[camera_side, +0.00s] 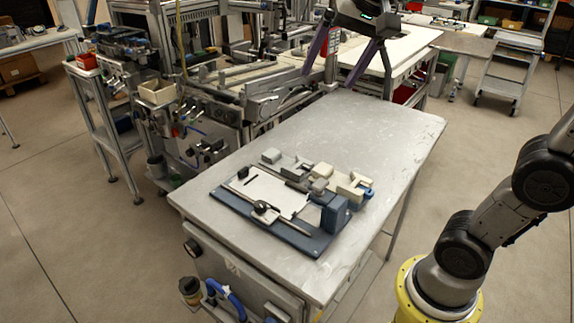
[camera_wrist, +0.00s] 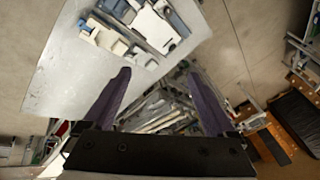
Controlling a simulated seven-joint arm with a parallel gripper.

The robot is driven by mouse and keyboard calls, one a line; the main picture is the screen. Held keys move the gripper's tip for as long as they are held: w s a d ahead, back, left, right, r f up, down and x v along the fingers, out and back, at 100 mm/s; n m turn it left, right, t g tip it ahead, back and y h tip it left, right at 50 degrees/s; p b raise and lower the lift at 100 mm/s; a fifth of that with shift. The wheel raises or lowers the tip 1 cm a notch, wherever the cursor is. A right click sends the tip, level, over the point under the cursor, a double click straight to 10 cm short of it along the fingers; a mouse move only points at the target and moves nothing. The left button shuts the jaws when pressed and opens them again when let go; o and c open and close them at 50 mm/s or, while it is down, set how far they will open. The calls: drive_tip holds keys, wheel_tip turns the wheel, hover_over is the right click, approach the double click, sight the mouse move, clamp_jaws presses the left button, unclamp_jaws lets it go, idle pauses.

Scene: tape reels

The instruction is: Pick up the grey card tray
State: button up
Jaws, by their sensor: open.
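A dark blue base plate (camera_side: 300,240) lies on the metal table with a pale grey flat panel (camera_side: 258,188) on it. Several small pale blocks (camera_side: 271,156) and a blue block (camera_side: 335,213) sit around the panel. I cannot tell for sure which part is the grey card tray; the flat panel looks most like it. My gripper (camera_side: 327,81) is open and empty, high above the far end of the table and well apart from these parts.
The metal table (camera_side: 385,120) is clear behind and right of the base plate. A workbench with rails and fittings (camera_side: 215,100) stands along its left side. A pale-topped bench (camera_side: 400,50) stands behind, and a wheeled cart (camera_side: 505,75) is at the back right.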

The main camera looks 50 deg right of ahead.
drive_tip(key=w+d+m+g, duration=0.1)
drive_tip(key=w+d+m, duration=0.3)
drive_tip(key=w, duration=0.9)
drive_tip(key=m+g, duration=0.4)
hover_over(272, 153)
wheel_tip(272, 153, down, 25)
wheel_tip(272, 153, down, 6)
drive_tip(key=shift+d+f, duration=0.1)
drive_tip(key=shift+f, duration=3.35)
clamp_jaws()
